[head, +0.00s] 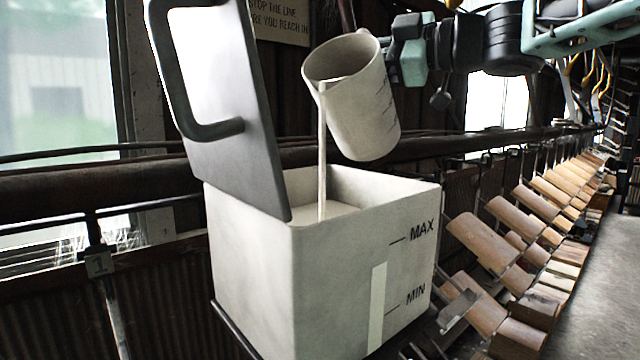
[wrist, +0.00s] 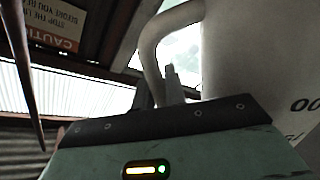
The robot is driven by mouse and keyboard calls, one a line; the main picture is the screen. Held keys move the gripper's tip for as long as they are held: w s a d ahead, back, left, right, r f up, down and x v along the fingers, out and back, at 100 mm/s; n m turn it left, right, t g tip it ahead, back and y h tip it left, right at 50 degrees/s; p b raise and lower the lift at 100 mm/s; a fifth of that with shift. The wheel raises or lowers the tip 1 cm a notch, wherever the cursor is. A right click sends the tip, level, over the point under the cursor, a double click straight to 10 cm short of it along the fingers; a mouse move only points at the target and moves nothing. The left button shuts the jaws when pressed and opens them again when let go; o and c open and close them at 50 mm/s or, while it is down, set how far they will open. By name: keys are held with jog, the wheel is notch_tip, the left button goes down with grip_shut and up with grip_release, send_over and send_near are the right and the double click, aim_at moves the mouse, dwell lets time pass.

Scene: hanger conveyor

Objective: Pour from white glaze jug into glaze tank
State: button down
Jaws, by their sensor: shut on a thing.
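The white glaze jug (head: 365,105) is tilted to the left above the glaze tank, and a thin pale stream (head: 322,150) runs from its lip down into the tank. The glaze tank (head: 250,265) is a pale box with MAX and MIN marks, and pale liquid (head: 335,209) shows inside. Its dark-framed lid (head: 220,100) stands open at the left. In the wrist view the jug's handle (wrist: 155,50) and wall (wrist: 265,60) rise beyond my gripper (wrist: 172,92).
A dark rail (head: 450,140) runs behind the tank. A warning sign (head: 280,22) is behind the jug. Grey floor (head: 605,300) is clear at the right.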

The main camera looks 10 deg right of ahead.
aim_at(349, 60)
jog(key=shift+s+a+r+n+b, duration=0.3)
jog(key=shift+s+n+b, duration=0.15)
jog(key=shift+n, duration=0.45)
dwell(0.9)
jog(key=shift+s+a+n+b, duration=0.3)
jog(key=shift+s+n+b, duration=0.1)
jog(key=shift+n, duration=0.2)
dwell(1.2)
jog(key=shift+s+a+f+n+b, duration=0.3)
jog(key=shift+s+a+n+b, duration=0.1)
jog(key=shift+s+n+b, duration=0.25)
jog(key=shift+s+a+f+n+b, duration=0.25)
jog(key=shift+s+a+n+b, duration=0.15)
jog(key=shift+n+b, duration=0.25)
dwell(3.1)
